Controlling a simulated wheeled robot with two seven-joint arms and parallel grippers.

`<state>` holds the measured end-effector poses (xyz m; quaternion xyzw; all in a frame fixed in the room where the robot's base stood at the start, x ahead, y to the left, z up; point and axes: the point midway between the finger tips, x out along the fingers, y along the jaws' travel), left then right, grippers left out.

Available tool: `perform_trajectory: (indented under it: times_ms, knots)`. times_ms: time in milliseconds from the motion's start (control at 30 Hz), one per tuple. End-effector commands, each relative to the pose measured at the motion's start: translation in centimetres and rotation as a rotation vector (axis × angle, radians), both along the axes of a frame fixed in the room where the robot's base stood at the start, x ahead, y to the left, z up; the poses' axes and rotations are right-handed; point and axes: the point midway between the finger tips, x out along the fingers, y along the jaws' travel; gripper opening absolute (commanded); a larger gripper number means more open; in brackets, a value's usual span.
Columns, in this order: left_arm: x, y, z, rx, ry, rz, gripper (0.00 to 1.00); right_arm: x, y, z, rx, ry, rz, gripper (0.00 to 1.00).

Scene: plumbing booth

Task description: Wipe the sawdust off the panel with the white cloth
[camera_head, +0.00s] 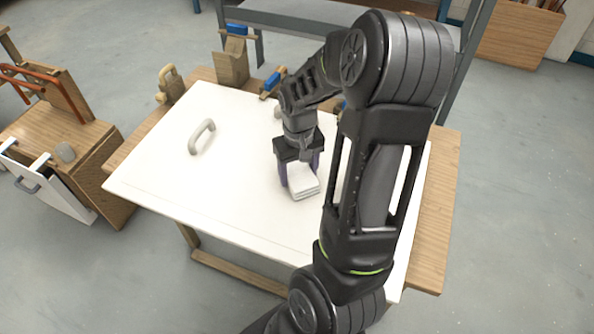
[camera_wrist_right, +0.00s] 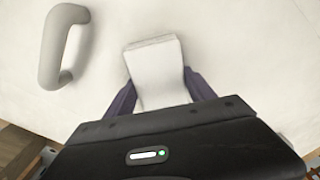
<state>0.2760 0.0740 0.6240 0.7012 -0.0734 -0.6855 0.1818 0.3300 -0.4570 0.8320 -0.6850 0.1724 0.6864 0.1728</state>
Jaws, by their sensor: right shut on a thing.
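The white panel (camera_head: 235,150) lies flat on a wooden workbench. A folded white cloth (camera_head: 303,182) is at the middle of the panel. My right gripper (camera_head: 300,172) points down with its purple fingers on either side of the cloth and is shut on it. The right wrist view shows the cloth (camera_wrist_right: 157,72) between the two fingers (camera_wrist_right: 160,95), over the panel (camera_wrist_right: 235,45). I cannot make out sawdust on the visible part of the panel. My right arm hides the panel's right part. My left gripper is not in view.
A grey handle (camera_head: 202,136) stands up from the panel, left of the cloth; it also shows in the right wrist view (camera_wrist_right: 62,45). Blue-handled clamps (camera_head: 270,84) and wooden blocks (camera_head: 232,66) are at the bench's far edge. A wooden cabinet (camera_head: 65,140) stands left.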

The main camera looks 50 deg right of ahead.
Motion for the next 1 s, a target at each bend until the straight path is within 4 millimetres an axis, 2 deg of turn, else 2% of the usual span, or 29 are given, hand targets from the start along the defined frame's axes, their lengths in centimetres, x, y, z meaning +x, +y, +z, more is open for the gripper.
perform_trajectory:
  times_ms: [167,600,1000]
  knots:
    - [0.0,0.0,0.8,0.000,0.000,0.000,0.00,0.1,0.0,0.9,-0.001,-0.002,0.000,0.31]
    - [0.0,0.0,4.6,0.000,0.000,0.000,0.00,0.1,0.0,5.7,-0.001,-0.003,0.000,0.31]
    - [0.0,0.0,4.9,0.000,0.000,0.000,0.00,0.1,0.0,6.0,-0.001,-0.002,0.000,0.31]
